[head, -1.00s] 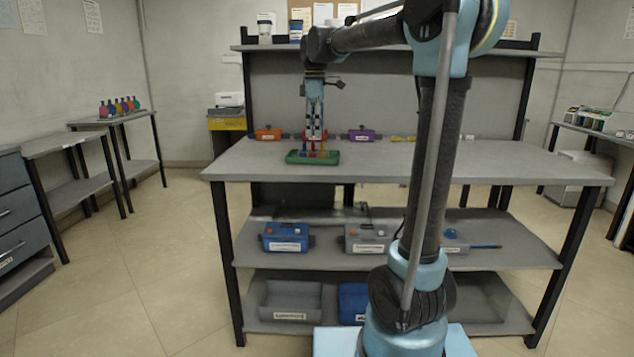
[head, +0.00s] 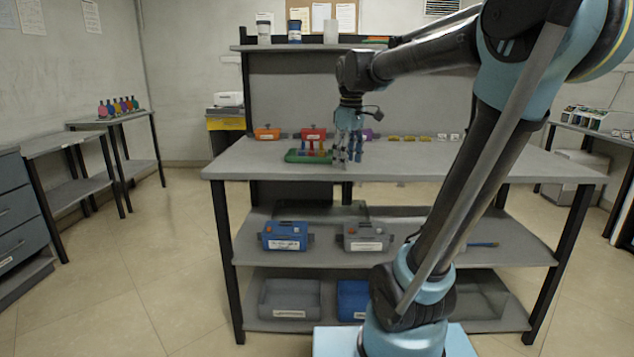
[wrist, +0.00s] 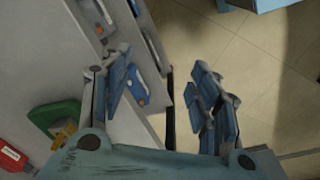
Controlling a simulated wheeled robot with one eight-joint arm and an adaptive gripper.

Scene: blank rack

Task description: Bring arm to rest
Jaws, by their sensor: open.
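My gripper (head: 350,152) is over the front part of the workbench top (head: 430,165), to the right of the green tray (head: 292,158). In the wrist view my gripper (wrist: 165,90) has its two fingers spread wide, with nothing between them. Beyond them show the bench edge, the shelves below and the floor. My arm reaches up from the base at the right and bends over toward the bench.
The green tray holds several small coloured pieces. Behind it stand an orange box (head: 267,134), a red box (head: 313,134) and a purple box (head: 366,134).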

